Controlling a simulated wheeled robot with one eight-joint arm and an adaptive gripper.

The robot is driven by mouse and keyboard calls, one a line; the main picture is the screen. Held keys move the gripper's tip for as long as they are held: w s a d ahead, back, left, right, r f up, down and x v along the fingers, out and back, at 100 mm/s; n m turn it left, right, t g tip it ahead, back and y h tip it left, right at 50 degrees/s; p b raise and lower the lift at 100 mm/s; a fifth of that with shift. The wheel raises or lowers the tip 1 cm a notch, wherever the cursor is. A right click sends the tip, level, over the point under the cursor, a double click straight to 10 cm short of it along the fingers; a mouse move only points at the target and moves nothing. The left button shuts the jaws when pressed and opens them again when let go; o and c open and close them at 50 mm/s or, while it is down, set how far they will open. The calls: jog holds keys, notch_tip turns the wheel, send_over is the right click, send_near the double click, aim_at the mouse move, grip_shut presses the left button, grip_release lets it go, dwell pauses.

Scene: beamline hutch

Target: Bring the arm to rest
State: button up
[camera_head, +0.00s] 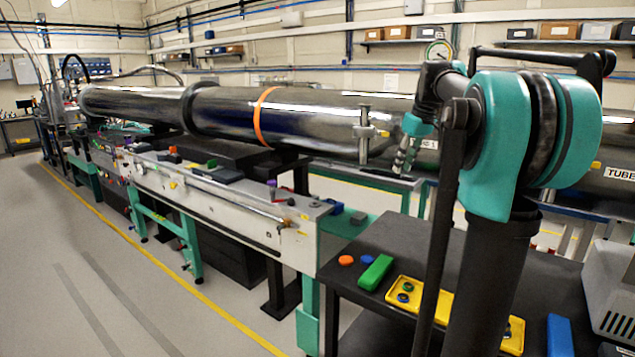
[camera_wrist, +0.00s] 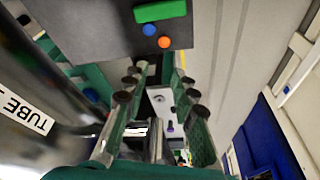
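My arm (camera_head: 500,140) stands at the right in the head view, raised above the black cart. My gripper (camera_head: 404,158) hangs in the air in front of the big metal tube, pointing down. In the wrist view my gripper (camera_wrist: 163,80) shows two green-sided fingers spread apart, with nothing held between them. Past the fingertips the wrist view shows the white bench and part of the black cart top. I cannot tell the exact gap between gripper and tube.
The black cart (camera_head: 385,235) carries a green block (camera_head: 375,272), an orange disc (camera_head: 346,260), a blue disc (camera_head: 367,260) and a yellow tray (camera_head: 438,314). The long tube (camera_head: 320,120) runs behind the white bench (camera_head: 215,198). Floor at left is clear.

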jog(key=s+a+f+m+h, duration=0.1)
jog(key=s+a+f+m, duration=0.2)
jog(key=s+f, duration=1.2)
jog(key=s+a+f+m+t+h, duration=0.1)
jog(key=s+a+f+m, duration=0.2)
jog(key=s+f, duration=1.2)
notch_tip(320, 180, down, 6)
jog(key=shift+a+r, duration=0.2)
